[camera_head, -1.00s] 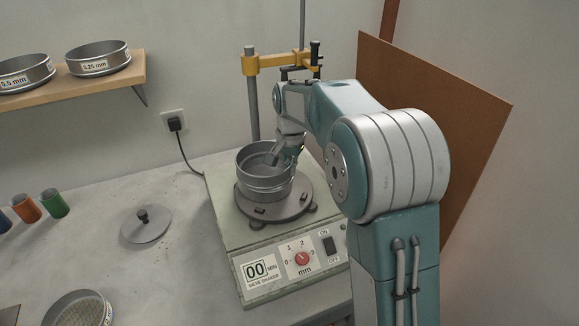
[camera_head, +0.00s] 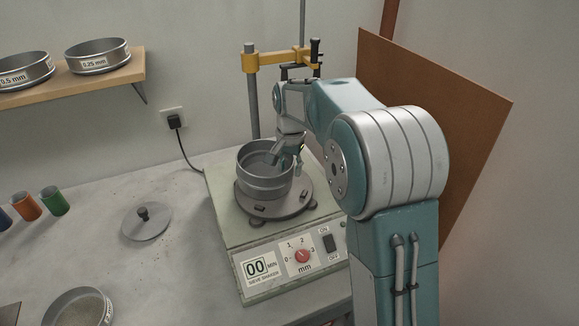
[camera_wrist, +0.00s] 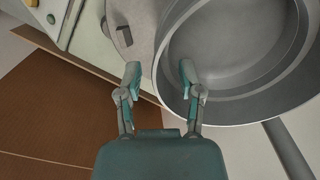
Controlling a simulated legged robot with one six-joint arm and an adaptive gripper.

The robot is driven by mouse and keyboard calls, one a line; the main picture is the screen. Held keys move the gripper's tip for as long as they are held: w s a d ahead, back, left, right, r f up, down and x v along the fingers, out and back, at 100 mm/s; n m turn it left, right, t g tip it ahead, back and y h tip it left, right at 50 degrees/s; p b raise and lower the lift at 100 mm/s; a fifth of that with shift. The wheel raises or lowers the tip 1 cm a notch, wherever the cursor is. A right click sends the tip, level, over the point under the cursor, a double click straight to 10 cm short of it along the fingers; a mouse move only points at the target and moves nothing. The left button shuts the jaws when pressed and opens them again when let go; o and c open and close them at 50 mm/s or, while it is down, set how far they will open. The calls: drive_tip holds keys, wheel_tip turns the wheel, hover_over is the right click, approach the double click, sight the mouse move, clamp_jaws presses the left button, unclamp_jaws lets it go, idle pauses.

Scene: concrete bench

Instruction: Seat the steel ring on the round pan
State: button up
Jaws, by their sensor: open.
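The steel ring (camera_head: 255,161) sits level on top of the round pan (camera_head: 264,188), with a seam between them and no clear gap. The pan stands on the dark round plate of the sieve shaker. My gripper (camera_head: 288,160) is at the right side of the ring, pointing down. In the wrist view my gripper (camera_wrist: 160,76) is open, with one finger inside the ring (camera_wrist: 300,75) and the other outside, the wall between them. The fingers look clear of the wall, but contact is hard to judge.
The shaker (camera_head: 240,235) has a clamp post (camera_head: 252,95) with a yellow bracket behind the ring. A lid (camera_head: 146,222) and another sieve (camera_head: 78,308) lie on the bench at left. Coloured cups (camera_head: 54,202) and a shelf (camera_head: 110,80) with sieves are farther left.

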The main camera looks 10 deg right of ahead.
wheel_tip(320, 180, up, 12)
idle(0.6)
